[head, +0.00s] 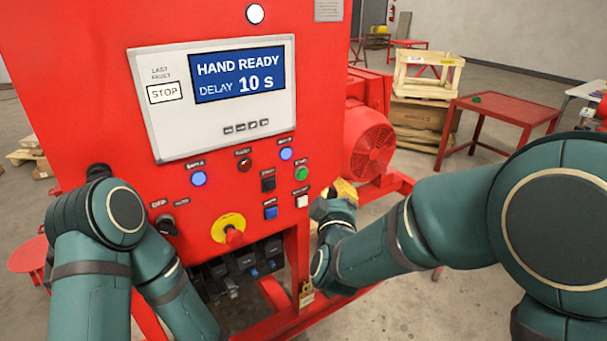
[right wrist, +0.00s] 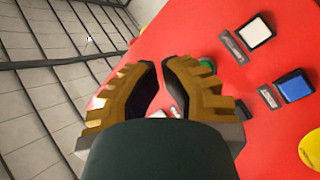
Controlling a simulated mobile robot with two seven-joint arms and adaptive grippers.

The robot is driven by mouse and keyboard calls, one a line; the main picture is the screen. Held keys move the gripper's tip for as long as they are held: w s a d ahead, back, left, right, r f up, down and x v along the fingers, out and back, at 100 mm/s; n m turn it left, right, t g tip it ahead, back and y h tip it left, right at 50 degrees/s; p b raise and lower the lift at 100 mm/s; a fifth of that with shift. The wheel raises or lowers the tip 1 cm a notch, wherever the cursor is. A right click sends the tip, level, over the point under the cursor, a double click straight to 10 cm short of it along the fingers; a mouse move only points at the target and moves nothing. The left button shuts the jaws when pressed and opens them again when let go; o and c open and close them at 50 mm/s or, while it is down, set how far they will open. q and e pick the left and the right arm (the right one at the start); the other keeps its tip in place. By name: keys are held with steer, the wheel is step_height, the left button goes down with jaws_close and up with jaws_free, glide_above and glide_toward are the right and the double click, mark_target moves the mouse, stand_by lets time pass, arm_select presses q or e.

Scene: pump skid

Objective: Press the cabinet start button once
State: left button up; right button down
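The red cabinet (head: 110,60) fills the left half of the head view. Its display (head: 215,95) reads HAND READY, DELAY 10 s. The green button (head: 302,173) sits at the panel's right edge, its label too small to read surely. My right gripper (head: 343,190) is just right of and slightly below it, apart from it in the head view. In the right wrist view, the brass fingers of the right gripper (right wrist: 160,68) have a narrow, empty gap, and the right finger partly hides the green button (right wrist: 208,64). My left gripper is out of view; only its arm shows.
Below the green button are a white button (head: 302,201) and a blue button (head: 271,213). A red emergency stop on a yellow plate (head: 228,222) is lower left. A red motor (head: 368,140) stands behind the cabinet's right side; a red table (head: 505,108) is farther back.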

mark_target(302, 174)
steer(key=shift+w+a+p, duration=0.1)
steer(key=shift+w+a, duration=0.55)
steer(key=shift+w, duration=0.25)
steer(key=shift+w+a+p, duration=0.15)
steer(key=shift+w+a, duration=0.5)
steer(key=shift+w, duration=0.2)
steer(key=shift+w+a+p, duration=0.1)
steer(key=shift+w+a, duration=0.55)
steer(key=shift+w, duration=0.25)
steer(key=shift+w, duration=0.1)
steer(key=shift+w+a, duration=0.25)
steer(key=shift+w+a, duration=0.2)
steer(key=shift+w, duration=0.1)
stand_by(0.6)
steer(key=shift+s+d, duration=0.45)
steer(key=shift+s, duration=0.2)
